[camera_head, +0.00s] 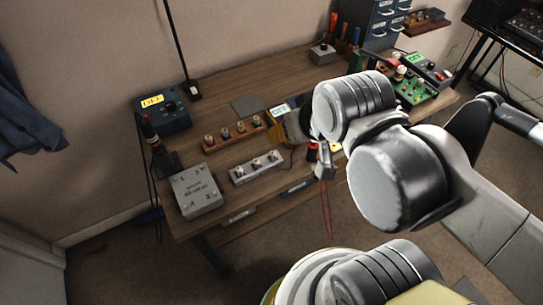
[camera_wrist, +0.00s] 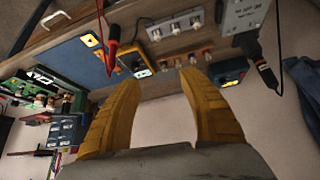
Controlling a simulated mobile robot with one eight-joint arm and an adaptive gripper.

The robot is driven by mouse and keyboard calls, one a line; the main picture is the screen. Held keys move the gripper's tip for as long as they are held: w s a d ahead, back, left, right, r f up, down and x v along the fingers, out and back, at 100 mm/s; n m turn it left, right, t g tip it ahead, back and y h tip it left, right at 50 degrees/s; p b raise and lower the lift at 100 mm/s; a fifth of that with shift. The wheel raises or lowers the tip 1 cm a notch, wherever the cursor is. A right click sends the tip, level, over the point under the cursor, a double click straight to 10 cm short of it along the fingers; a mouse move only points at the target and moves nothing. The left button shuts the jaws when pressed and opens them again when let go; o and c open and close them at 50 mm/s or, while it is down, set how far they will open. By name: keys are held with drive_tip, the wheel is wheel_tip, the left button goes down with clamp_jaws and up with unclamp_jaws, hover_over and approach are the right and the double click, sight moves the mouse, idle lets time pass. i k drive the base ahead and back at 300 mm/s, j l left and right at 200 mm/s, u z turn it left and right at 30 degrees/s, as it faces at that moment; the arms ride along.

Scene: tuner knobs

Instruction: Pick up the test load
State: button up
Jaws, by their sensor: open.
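I cannot tell for certain which item is the test load; no readable label names it. A grey metal box with numbered corners (camera_head: 197,190) lies at the table's front left; part of it shows in the wrist view (camera_wrist: 245,14). In the head view my arm mostly hides the gripper.
A wooden rack with several knobs (camera_head: 234,135) and a grey strip with knobs (camera_head: 256,167) lie mid-table. A dark blue box with a yellow display (camera_head: 163,112) stands at the back left. A red-and-black probe (camera_wrist: 111,45) hangs close to the left finger. A green circuit board (camera_head: 412,90) is at right.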

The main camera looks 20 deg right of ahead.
sight(273, 154)
drive_tip(key=k+j+u, duration=0.2)
drive_tip(key=k+j, duration=0.6)
drive_tip(key=k, duration=0.2)
